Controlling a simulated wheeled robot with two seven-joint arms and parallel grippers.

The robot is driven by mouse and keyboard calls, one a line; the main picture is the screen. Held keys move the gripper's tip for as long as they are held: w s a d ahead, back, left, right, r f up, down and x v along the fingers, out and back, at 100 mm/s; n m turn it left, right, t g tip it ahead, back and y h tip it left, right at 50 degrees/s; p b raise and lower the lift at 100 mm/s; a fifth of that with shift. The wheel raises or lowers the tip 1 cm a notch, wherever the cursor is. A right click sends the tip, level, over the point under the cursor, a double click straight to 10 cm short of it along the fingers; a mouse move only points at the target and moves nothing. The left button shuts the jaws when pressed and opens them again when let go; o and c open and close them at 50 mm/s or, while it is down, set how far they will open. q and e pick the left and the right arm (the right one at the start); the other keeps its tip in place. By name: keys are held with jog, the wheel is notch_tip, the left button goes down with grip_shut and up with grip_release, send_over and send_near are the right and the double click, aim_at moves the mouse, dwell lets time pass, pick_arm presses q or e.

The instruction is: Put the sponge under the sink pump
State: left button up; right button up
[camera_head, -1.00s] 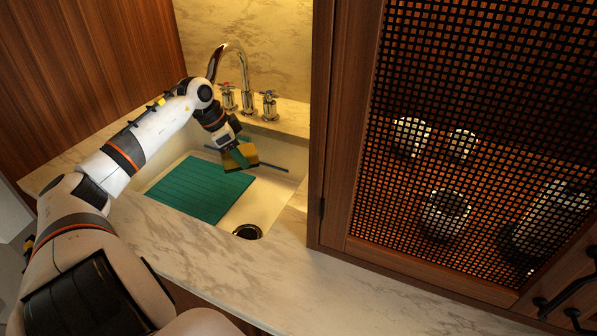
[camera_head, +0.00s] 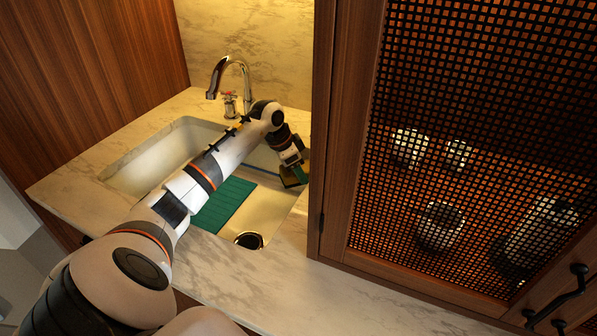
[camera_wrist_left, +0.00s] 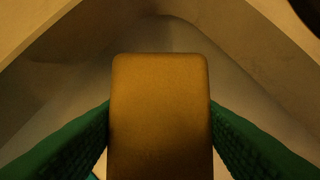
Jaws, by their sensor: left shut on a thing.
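The sponge (camera_wrist_left: 160,118) is a yellow-brown block with rounded corners. In the left wrist view it sits between the two green finger pads and fills the gap. My left gripper (camera_head: 294,178) is shut on it above the right side of the sink, close to the cabinet. In the head view the sponge is small, dark and mostly hidden by the gripper. The chrome sink pump (camera_head: 243,75) has a curved neck and stands behind the sink, to the left of and behind my gripper. My forearm hides part of the handles. My right gripper is not in view.
The white sink (camera_head: 150,165) holds a green ribbed mat (camera_head: 225,204); its drain (camera_head: 249,240) is at the front. A wooden cabinet (camera_head: 345,130) with a mesh door stands close on the right. The marble counter (camera_head: 240,285) in front is clear.

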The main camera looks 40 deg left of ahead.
aim_at(299, 183)
pick_arm(q)
jog(key=f, duration=0.3)
jog(key=shift+w+d+f+p, duration=0.1)
jog(key=shift+d+f+p, duration=0.1)
jog(key=shift+f+p, duration=0.2)
jog(key=shift+f, duration=0.1)
jog(key=shift+f, duration=0.1)
jog(key=shift+f, duration=0.5)
jog(key=o, duration=1)
jog(key=shift+o, duration=0.2)
